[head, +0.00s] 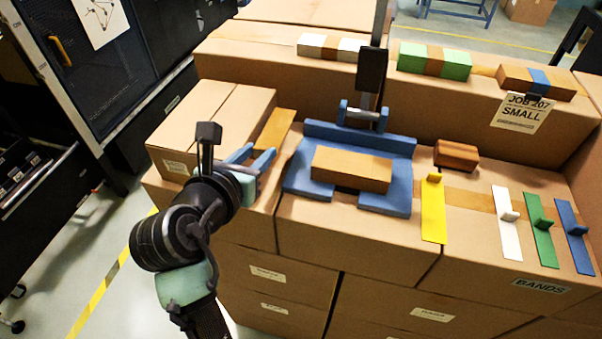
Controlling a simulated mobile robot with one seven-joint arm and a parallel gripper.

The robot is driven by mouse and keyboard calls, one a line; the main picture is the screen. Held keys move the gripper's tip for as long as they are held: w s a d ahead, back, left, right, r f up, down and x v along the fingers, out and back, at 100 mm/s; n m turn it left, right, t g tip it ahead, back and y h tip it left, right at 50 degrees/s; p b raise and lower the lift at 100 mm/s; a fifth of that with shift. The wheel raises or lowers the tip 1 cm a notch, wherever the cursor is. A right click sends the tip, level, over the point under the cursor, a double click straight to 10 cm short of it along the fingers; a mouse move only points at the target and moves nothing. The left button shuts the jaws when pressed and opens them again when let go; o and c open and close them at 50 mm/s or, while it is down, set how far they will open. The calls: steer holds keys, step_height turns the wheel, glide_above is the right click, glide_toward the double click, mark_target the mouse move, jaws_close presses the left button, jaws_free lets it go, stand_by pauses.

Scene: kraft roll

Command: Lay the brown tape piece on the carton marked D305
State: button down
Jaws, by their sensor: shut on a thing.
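My gripper (254,160), with pale blue fingers, is shut at the left of the blue fixture. A golden-brown strip (276,128), which looks like the brown tape piece, extends from the fingers toward the back; its near end is hidden by the gripper. I cannot tell how high it is above the cardboard. A small plain carton (350,169) lies in the blue fixture (398,188), to the right of my gripper. I cannot read the mark D305 on any carton; the small labels are too small to read.
Yellow (433,215), white (506,230), green (541,235) and blue (575,240) strips lie at the right. A dark brown block (457,154) sits behind the yellow one. A lever (371,75) rises behind the fixture. Banded packs, including a green one (412,57), stand at the back.

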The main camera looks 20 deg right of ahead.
glide_above(264, 202)
step_height(264, 202, down, 6)
steer(key=shift+r+p, duration=0.25)
steer(key=shift+p, duration=0.05)
steer(key=shift+f, duration=2.1)
steer(key=shift+f, duration=0.2)
steer(key=c, duration=0.6)
jaws_free()
steer(key=shift+r, duration=0.15)
